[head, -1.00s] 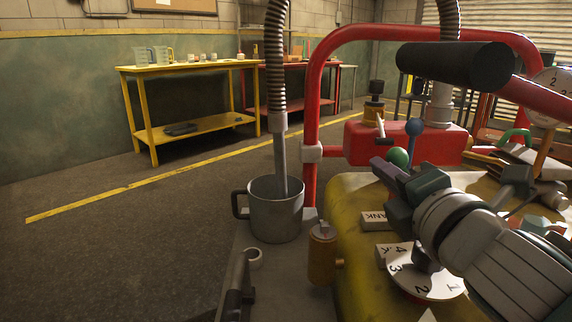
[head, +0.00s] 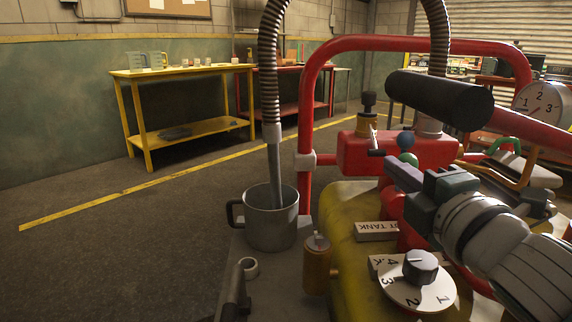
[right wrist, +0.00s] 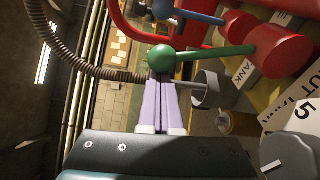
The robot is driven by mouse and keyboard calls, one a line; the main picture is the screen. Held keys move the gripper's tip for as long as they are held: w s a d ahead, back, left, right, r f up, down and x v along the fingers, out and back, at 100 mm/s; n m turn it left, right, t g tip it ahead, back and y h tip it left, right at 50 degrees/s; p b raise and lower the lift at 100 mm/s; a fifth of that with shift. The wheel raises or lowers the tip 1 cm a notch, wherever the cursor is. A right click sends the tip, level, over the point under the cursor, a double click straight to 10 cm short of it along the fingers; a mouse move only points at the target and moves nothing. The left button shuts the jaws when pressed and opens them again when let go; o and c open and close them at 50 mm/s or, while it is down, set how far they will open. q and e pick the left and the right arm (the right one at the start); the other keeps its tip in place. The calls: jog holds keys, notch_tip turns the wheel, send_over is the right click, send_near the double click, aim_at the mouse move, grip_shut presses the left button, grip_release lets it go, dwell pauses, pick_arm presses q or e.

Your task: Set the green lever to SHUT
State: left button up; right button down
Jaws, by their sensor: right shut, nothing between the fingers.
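The green lever shows in the right wrist view as a green ball (right wrist: 162,58) on a green rod running right to a red cylinder (right wrist: 285,50). In the head view only its green ball (head: 408,159) shows clearly, just beyond my right gripper. My right gripper (head: 389,164) is shut and empty. In the right wrist view its lilac fingertips (right wrist: 160,82) end right at the ball, on its near side. I cannot tell whether they touch. A white plate with the letters "UT" (right wrist: 292,108) lies right of the lever; the rest of its word is cut off.
A blue-knobbed lever (head: 405,140) stands close behind the green one. A red tubular frame with a black grip (head: 438,92) arches over the yellow tank (head: 345,235). A numbered dial (head: 420,285), a brass cylinder (head: 317,265) and a metal mug (head: 270,222) with a hose stand nearby.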

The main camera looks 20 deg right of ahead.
jog(key=shift+s+d+r+m+p, duration=0.2)
jog(key=shift+d+m, duration=0.3)
jog(key=shift+m, duration=0.05)
jog(key=shift+s+d+r+m+p, duration=0.2)
jog(key=shift+s+d+r+m, duration=0.05)
jog(key=shift+d+m, duration=0.3)
jog(key=shift+s+d+r+m+p, duration=0.2)
jog(key=shift+d+m, duration=0.25)
jog(key=shift+m, duration=0.15)
jog(key=shift+t, duration=0.3)
